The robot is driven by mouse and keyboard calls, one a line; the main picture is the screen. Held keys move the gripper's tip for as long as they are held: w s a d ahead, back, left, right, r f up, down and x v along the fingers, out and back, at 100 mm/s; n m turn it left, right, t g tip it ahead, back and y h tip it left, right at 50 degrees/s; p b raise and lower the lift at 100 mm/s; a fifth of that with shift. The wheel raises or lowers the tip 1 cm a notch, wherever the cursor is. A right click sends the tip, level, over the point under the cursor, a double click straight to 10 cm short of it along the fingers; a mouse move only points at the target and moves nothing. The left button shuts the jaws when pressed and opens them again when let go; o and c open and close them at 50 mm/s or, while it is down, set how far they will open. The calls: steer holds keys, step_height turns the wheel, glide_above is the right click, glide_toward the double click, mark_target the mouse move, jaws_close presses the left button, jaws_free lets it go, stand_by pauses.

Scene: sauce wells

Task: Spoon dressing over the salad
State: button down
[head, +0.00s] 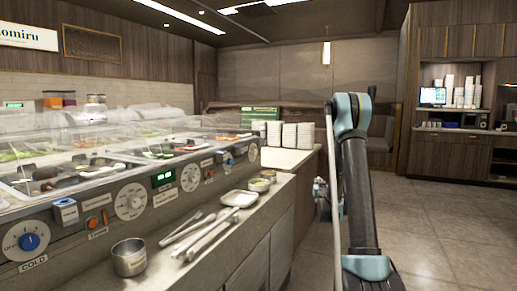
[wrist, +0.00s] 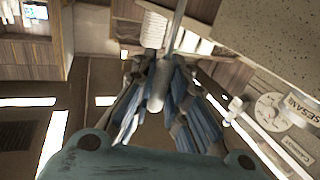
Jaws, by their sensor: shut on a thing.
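My gripper (wrist: 160,85) has blue-padded fingers closed around a slim metal handle, seen in the wrist view. The handle looks like that of a spoon or ladle (wrist: 178,28); its far end runs out of the top of the picture, so its bowl and any load are hidden. In the head view my arm hides most of the gripper. Small bowls (head: 259,185) with pale or greenish contents stand on the counter ledge. I cannot tell which holds salad or dressing. Food wells (head: 165,152) with greens and other fillings sit under a clear guard.
A metal cup (head: 129,257), tongs (head: 207,234) and a white tray (head: 239,198) lie on the ledge (head: 187,268). White stacks (head: 298,136) stand on the far counter. Dials line the bar's front panel. The floor (head: 440,215) at the right is clear.

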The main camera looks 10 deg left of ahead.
steer(key=shift+w+a, duration=0.2)
steer(key=shift+w, duration=0.05)
steer(key=shift+a, duration=0.1)
